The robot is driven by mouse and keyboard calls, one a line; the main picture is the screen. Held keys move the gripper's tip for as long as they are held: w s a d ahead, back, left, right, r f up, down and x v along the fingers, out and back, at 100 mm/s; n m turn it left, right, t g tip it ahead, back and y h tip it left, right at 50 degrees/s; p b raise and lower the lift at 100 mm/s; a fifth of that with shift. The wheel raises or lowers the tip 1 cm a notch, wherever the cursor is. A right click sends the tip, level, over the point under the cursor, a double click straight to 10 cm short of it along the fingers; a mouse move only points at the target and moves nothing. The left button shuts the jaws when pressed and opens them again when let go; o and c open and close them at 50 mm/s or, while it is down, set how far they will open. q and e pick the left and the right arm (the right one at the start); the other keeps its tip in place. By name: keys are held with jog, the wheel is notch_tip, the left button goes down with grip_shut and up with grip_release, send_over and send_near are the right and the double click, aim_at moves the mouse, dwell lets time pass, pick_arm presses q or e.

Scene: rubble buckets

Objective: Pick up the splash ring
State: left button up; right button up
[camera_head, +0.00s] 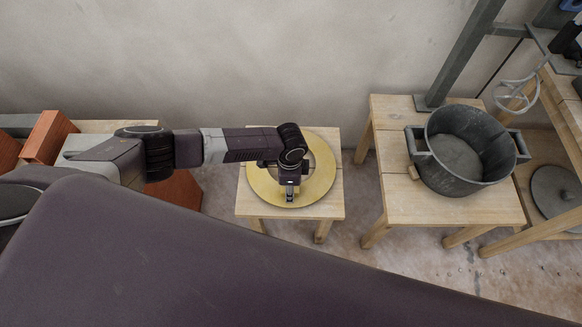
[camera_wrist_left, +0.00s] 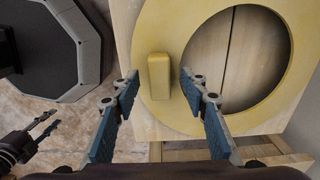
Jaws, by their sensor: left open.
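The splash ring is a flat yellow ring (camera_head: 322,183) lying on a small wooden stool (camera_head: 325,209). In the left wrist view the ring (camera_wrist_left: 150,30) has a wide round opening with stool boards showing through it. A raised yellow block (camera_wrist_left: 158,78) stands on its band. My left gripper (camera_head: 289,196) is over the near part of the ring. In the left wrist view it (camera_wrist_left: 160,88) is open, with one fingertip on each side of the block and gaps between. My right gripper (camera_wrist_left: 42,128) seems to show small at the left edge of that view; its jaw state is unclear.
A dark bucket (camera_head: 447,181) stands on a wooden table (camera_head: 400,207) to the right, with a metal stand and whisk (camera_head: 518,95) beside it. A grey round lid (camera_head: 555,187) is at far right. Reddish-brown blocks (camera_head: 47,137) are at left. Floor shows between stool and table.

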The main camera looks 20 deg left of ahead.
pick_arm(q)
jog(key=shift+c, duration=0.7)
grip_shut()
jog(key=shift+r, duration=0.15)
